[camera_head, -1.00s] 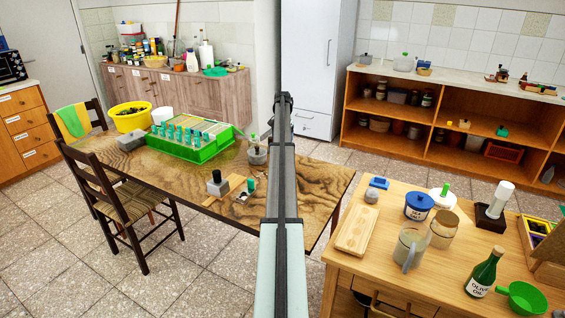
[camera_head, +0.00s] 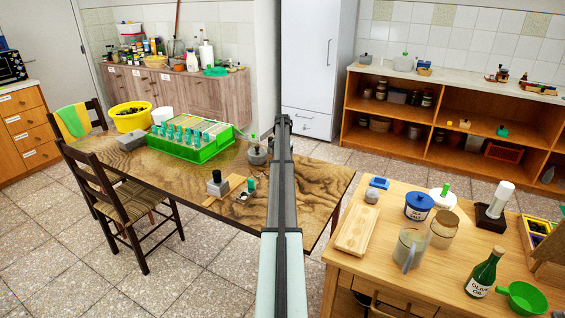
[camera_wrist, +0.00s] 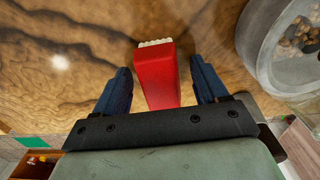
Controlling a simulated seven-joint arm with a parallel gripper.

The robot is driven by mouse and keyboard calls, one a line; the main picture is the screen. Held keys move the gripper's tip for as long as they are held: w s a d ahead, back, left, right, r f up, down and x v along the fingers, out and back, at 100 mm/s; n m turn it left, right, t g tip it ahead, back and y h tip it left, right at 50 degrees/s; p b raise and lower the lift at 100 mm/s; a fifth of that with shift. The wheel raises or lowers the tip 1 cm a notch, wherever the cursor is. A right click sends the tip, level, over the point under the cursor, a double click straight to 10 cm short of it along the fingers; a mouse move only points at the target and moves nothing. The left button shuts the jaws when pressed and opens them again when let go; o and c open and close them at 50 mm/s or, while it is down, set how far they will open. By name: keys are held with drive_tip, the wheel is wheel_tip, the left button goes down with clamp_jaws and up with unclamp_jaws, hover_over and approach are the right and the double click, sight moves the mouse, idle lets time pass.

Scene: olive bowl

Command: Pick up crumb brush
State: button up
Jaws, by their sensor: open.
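In the wrist view a red tapered block with a pale bristle edge, which looks like the crumb brush (camera_wrist: 160,75), is over the dark-grained wooden table (camera_wrist: 80,35). My gripper (camera_wrist: 160,84) is open, with one dark blue finger on each side of the brush. Gaps show between the fingers and the brush, and the near end of the brush is hidden behind the gripper's dark crossbar. In the head view my arm runs up the middle to the table, and I cannot make out the brush or the fingertips there.
A grey round container (camera_wrist: 282,45) with brown and pale pieces inside stands close to the right finger in the wrist view. On the table in the head view are a green rack (camera_head: 190,145) and a yellow bowl (camera_head: 131,117). A wooden counter (camera_head: 400,285) with jars stands right.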

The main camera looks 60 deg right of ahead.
drive_tip(key=c, duration=1.2)
drive_tip(key=shift+r, duration=0.1)
